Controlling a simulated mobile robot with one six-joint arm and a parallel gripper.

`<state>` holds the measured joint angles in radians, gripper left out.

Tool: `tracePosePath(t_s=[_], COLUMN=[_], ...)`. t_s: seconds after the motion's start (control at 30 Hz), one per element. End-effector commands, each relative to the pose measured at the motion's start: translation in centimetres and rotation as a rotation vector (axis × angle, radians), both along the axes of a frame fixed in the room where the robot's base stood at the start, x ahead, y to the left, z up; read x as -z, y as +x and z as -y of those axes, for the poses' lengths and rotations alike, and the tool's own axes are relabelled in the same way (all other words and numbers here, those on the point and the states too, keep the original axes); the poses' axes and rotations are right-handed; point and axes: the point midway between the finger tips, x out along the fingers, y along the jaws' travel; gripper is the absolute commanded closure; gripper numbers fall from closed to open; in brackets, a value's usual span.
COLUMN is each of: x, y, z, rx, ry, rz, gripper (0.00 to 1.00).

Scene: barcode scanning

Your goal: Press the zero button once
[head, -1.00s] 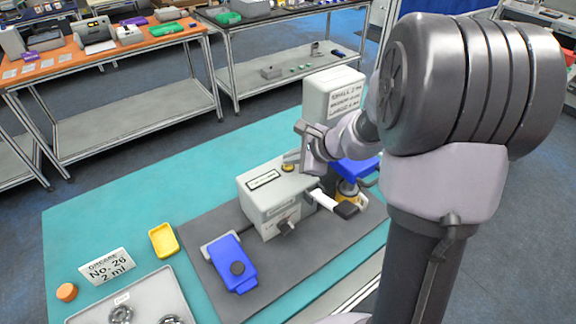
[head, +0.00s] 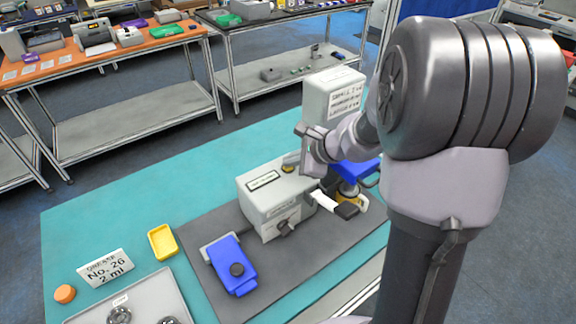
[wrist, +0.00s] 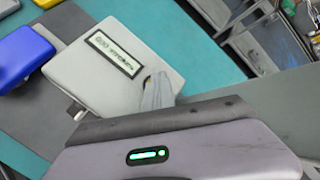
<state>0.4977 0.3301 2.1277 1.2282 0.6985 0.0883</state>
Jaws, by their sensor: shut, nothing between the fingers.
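A pale grey box-shaped device (head: 262,207) stands on the dark mat, with a framed label or display on its top face. A small yellow button (head: 289,168) sits on its top at the far edge; no marking on it can be read. My gripper (head: 300,161) is over this end of the device, with its fingers shut and empty. In the wrist view, the shut fingers (wrist: 157,92) reach onto the top of the device (wrist: 98,88) and cover most of the yellow button (wrist: 147,82). I cannot tell whether they touch it.
A blue and black part (head: 232,264) lies on the mat left of the device. A yellow tray (head: 162,243), a label card (head: 105,268) and a grey tray (head: 165,285) lie further left. A white labelled box (head: 330,100) stands behind.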

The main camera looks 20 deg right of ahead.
Motion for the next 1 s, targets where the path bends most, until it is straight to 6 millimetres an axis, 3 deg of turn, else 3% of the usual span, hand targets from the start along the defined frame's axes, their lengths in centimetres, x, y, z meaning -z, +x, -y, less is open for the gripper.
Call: tracePosePath(t_s=[0.23,0.63,1.0], x=[-1.5,-1.9,-5.6], y=[0.0,0.0,0.0], z=[0.0,0.0,0.0], rx=[0.0,0.0,0.0], ry=[0.0,0.0,-0.001], rz=[0.0,0.0,0.001], gripper=[1.0,1.0,1.0])
